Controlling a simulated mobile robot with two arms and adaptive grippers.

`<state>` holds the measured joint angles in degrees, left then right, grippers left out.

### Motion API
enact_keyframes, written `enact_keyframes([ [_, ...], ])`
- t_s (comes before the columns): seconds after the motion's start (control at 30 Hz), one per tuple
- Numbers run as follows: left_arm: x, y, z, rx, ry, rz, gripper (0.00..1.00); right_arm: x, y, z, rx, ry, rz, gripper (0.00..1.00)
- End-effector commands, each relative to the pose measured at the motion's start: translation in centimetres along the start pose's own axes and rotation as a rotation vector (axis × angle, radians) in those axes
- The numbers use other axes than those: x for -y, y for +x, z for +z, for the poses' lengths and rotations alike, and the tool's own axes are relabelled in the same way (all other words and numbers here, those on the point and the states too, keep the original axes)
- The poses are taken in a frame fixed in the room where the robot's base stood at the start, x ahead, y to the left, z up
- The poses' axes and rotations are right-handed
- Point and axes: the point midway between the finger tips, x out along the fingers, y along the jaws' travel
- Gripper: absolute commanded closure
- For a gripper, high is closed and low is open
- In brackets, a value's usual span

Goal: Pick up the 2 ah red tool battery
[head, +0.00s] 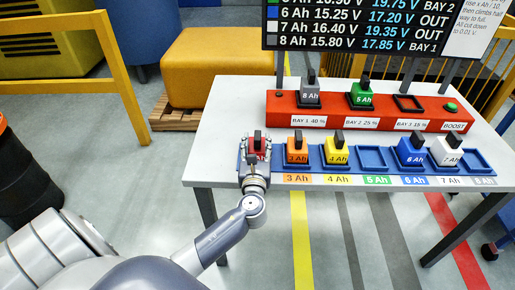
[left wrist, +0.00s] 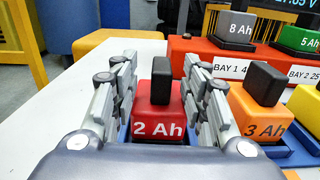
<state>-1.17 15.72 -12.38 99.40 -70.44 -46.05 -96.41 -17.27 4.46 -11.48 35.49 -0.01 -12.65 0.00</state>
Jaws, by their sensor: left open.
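The red 2 Ah battery (left wrist: 160,112) has a black grip on top and a white "2 Ah" label. In the left wrist view it sits between the fingers of my left gripper (left wrist: 158,90), with a finger on each side. The gripper is open; I cannot tell whether a finger touches it. In the head view the battery (head: 256,147) stands at the left end of the blue rack (head: 315,168), partly hidden by my left gripper (head: 256,155). My right gripper is not in view.
The orange 3 Ah battery (head: 297,152) stands close to the right, then the yellow 4 Ah battery (head: 336,152). Blue 6 Ah (head: 411,153) and white 7 Ah (head: 446,153) batteries stand further right. Behind is the red charger (head: 330,116). The white table (head: 218,125) is bare at left.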

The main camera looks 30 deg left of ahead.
Motion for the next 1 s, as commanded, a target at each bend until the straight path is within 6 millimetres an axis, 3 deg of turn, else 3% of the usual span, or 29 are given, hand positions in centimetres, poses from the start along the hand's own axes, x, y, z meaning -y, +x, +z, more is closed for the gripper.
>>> enact_keyframes([
  [0.2,0.2,2.7,-0.1,0.001,0.001,-0.001,0.58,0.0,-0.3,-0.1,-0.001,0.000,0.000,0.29],
  [0.5,0.2,3.2,-0.2,0.000,0.000,-0.001,0.58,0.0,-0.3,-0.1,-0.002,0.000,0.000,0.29],
  [0.57,0.2,3.2,-0.2,-0.001,0.000,-0.001,0.67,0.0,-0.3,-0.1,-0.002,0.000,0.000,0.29],
  [0.7,0.2,3.2,-0.2,-0.001,0.000,-0.001,0.99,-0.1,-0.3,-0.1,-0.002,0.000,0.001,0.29],
  [1.0,0.2,3.2,0.0,0.003,-0.001,-0.001,1.00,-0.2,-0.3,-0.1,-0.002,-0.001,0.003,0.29],
])
